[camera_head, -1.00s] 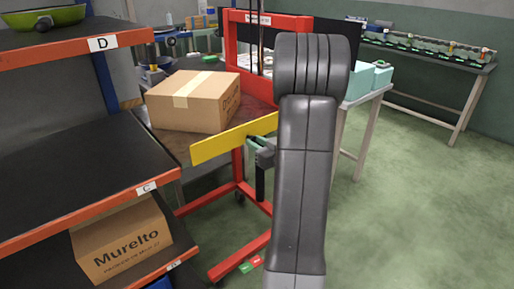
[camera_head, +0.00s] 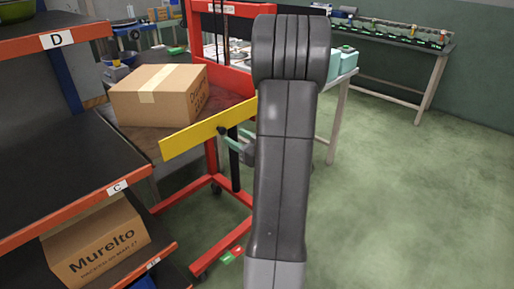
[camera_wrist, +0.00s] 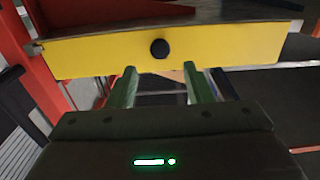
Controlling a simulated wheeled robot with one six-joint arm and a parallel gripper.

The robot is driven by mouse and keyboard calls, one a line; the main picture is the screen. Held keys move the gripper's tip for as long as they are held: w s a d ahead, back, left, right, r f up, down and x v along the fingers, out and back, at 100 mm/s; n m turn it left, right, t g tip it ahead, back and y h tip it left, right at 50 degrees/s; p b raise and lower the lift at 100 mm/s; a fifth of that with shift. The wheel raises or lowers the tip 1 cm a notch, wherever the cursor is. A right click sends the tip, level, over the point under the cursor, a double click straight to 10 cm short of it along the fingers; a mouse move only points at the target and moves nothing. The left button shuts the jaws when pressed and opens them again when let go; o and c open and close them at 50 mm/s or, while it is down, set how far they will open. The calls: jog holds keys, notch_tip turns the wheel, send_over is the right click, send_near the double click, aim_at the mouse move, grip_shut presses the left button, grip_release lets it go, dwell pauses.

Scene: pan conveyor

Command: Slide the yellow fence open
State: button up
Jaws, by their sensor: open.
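The yellow fence (camera_head: 195,133) is a long flat bar along the front edge of the dark conveyor table, in front of a cardboard box. A round black knob (camera_wrist: 159,48) sticks out of the fence face in the wrist view; it also shows in the head view (camera_head: 222,130). My gripper (camera_wrist: 160,72) is open, with its two green fingers pointing at the fence below the knob. The knob lies sideways between the fingers' lines, and the fingers do not grip it. In the head view my gripper (camera_head: 234,138) is partly hidden behind my arm, as is the fence's right end.
The cardboard box (camera_head: 158,95) stands on the table behind the fence. A red lift frame (camera_head: 225,62) with wheeled legs rises behind and below. An orange-edged shelf (camera_head: 70,219) holding a Murelto box (camera_head: 97,244) stands close on the left. The green floor on the right is clear.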

aim_at(224, 130)
jog(key=v, duration=0.8)
jog(key=shift+s+d, duration=0.2)
jog(key=shift+w+a, duration=0.1)
jog(key=x, duration=1.3)
jog(key=shift+w+a, duration=0.15)
jog(key=shift+a, duration=0.05)
